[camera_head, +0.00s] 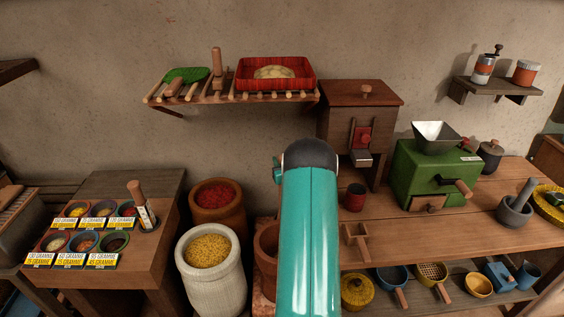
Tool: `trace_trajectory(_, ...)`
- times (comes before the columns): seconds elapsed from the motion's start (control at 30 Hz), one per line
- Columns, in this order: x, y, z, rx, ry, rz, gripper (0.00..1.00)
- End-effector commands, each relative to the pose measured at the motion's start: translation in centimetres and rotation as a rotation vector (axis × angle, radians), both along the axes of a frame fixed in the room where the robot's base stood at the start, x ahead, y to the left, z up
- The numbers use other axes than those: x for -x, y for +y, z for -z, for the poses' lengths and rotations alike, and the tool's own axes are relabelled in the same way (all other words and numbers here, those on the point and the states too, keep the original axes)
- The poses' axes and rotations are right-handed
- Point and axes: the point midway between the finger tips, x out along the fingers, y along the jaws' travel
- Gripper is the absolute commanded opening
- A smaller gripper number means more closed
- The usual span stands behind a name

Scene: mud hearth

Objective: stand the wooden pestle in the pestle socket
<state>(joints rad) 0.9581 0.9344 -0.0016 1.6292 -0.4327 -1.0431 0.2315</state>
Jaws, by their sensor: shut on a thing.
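My teal arm (309,240) rises through the middle of the view to a dark rounded joint. My gripper is not visible, and neither is anything it may hold. Another upright wooden piece (217,60) stands on the slatted wall shelf. I cannot tell which of these is the task's pestle, or whether the dark holder is the socket. A grey mortar (514,211) with a grey pestle (525,190) stands at the right.
Spice bowls with label cards (70,236) cover part of the left table (160,250). A green mill (430,172), a wooden cabinet (340,130) and a red tin (355,197) crowd the right table.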

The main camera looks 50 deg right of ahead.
Motion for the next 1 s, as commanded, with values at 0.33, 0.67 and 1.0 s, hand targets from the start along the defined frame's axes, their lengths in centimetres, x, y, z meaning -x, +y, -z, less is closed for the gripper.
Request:
trace_trajectory(0.33,0.1,0.1,0.3,-0.004,0.004,0.0,0.59)
trace_trajectory(0.67,2.2,1.4,0.3,-0.006,0.007,0.001,0.59)
trace_trajectory(1.0,8.4,5.6,0.3,-0.005,0.006,0.002,0.59)
